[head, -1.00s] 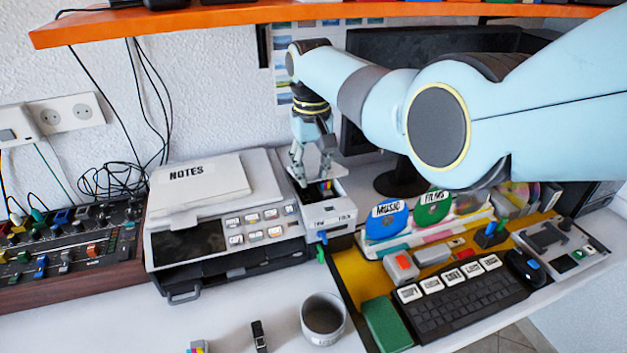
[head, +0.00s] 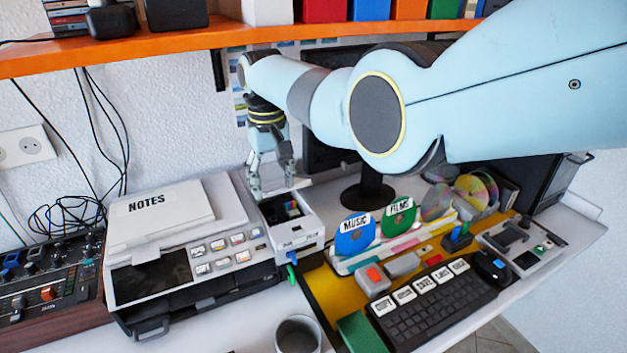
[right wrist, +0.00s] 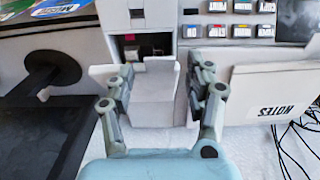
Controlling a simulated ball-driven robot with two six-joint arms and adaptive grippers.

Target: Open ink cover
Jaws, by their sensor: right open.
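The white ink unit (head: 293,232) stands at the right side of the printer (head: 180,255). Its top compartment is uncovered, and small coloured cartridges (head: 292,209) show inside. A pale flap, which looks like the ink cover (right wrist: 157,92), stands behind the opening in the right wrist view. My right gripper (head: 272,188) is just behind the compartment in the head view. Its fingers are spread, one on each side of the flap, in the right wrist view (right wrist: 160,78). I cannot tell whether a finger touches it. My left gripper is out of view.
A notes pad (head: 165,212) lies on the printer. A monitor stand (head: 367,192) and a disc rack with music (head: 354,236) and films (head: 399,214) discs are to the right. A mug (head: 298,336) stands in front. An orange shelf (head: 180,40) hangs above.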

